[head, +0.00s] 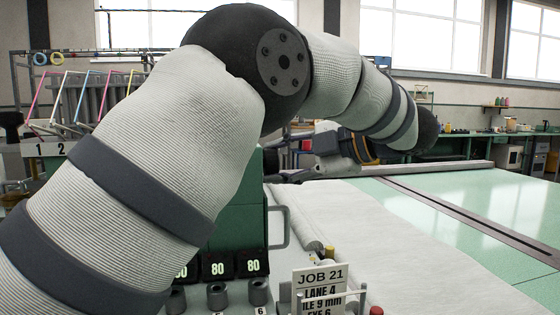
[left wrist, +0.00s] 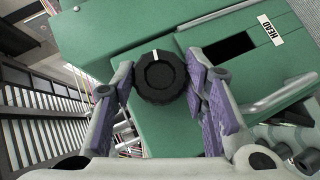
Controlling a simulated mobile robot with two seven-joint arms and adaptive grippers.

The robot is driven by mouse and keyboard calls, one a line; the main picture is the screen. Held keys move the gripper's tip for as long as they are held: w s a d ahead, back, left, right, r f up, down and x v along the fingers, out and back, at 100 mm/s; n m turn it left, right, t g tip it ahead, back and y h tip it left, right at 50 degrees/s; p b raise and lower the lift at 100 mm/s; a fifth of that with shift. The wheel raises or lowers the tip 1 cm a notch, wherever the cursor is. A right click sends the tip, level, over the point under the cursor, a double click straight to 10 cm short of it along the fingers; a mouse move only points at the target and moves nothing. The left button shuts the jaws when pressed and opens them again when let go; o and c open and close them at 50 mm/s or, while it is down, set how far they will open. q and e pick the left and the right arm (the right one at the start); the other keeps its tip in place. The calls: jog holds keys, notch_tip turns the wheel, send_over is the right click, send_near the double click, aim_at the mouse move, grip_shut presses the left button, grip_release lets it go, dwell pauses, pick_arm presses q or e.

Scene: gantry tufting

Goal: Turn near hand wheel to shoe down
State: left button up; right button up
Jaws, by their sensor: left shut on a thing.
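The near hand wheel (left wrist: 160,78) is a black ribbed knob with a white mark on its rim, on the green head housing (left wrist: 110,40). In the left wrist view the white mark points to the top of the picture. My left gripper (left wrist: 160,90) has its two purple-padded fingers on either side of the wheel and is shut on it. In the head view my left gripper (head: 288,178) reaches back towards the right side of the green housing (head: 250,215). My own arm hides most of the housing there, and I cannot make out the wheel. My right gripper is not in view. The shoe is not visible.
A "HEAD" label (left wrist: 271,30) sits beside a dark slot on the housing. A "JOB 21" card (head: 319,288) stands at the front. White cloth (head: 380,225) and a green table (head: 470,205) lie to the right. A yarn rack (head: 95,95) stands behind on the left.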

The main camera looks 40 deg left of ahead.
pick_arm(q)
jog(key=shift+f+n+y, duration=0.15)
jog(key=shift+n+y, duration=0.65)
jog(key=shift+y, duration=0.1)
jog(key=o, duration=0.9)
jog(key=shift+c, duration=0.2)
